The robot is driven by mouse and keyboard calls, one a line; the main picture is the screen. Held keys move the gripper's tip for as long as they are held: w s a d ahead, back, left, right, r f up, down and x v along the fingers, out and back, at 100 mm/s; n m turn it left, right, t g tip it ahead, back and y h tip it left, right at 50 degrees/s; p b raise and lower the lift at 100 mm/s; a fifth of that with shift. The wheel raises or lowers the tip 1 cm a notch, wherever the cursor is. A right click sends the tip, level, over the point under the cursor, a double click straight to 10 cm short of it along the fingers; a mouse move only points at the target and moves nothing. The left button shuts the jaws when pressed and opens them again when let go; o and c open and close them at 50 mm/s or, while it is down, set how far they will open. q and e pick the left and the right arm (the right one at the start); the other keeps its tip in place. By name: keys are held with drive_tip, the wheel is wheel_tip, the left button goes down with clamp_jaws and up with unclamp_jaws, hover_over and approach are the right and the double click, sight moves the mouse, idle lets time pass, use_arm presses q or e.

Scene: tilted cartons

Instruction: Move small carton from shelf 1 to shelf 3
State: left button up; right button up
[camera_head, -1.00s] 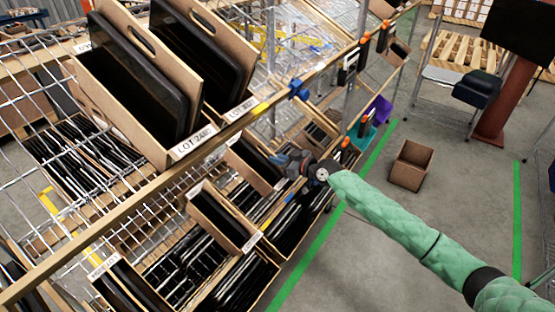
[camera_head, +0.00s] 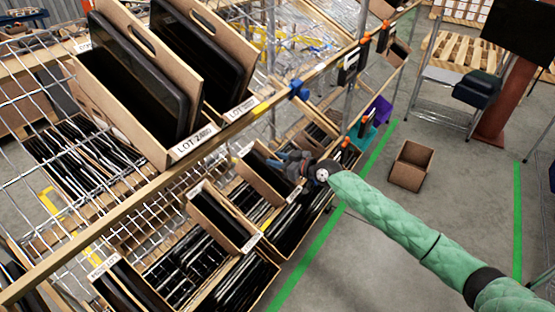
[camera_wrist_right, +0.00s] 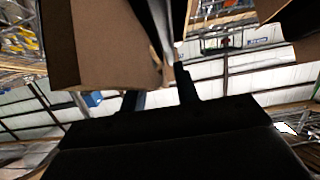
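My right gripper (camera_head: 290,158) is at the lower rack level, at the upper right end of a narrow brown carton (camera_head: 262,172) with a dark inside. In the right wrist view, its two dark fingers (camera_wrist_right: 158,88) stand apart. A brown carton wall (camera_wrist_right: 112,45) and a dark strip (camera_wrist_right: 165,25) lie close above them, and the wall covers one fingertip. A firm hold cannot be made out. Which carton is the small one, and which shelves are 1 and 3, is not readable. My left gripper is not in view.
Large cartons with dark panels (camera_head: 135,85) stand tilted on the upper level behind a brass-coloured rail (camera_head: 130,190). More filled cartons (camera_head: 235,285) crowd the lower level.

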drive_tip(key=b+v, duration=0.1)
drive_tip(key=v, duration=0.5)
drive_tip(key=shift+d+b, duration=0.1)
drive_tip(key=shift+b, duration=0.2)
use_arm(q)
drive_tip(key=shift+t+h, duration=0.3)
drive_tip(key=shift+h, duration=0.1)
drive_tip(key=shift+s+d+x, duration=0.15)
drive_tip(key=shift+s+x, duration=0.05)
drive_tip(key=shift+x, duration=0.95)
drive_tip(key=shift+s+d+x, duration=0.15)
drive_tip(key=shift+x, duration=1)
use_arm(e)
drive_tip(key=shift+v, duration=0.85)
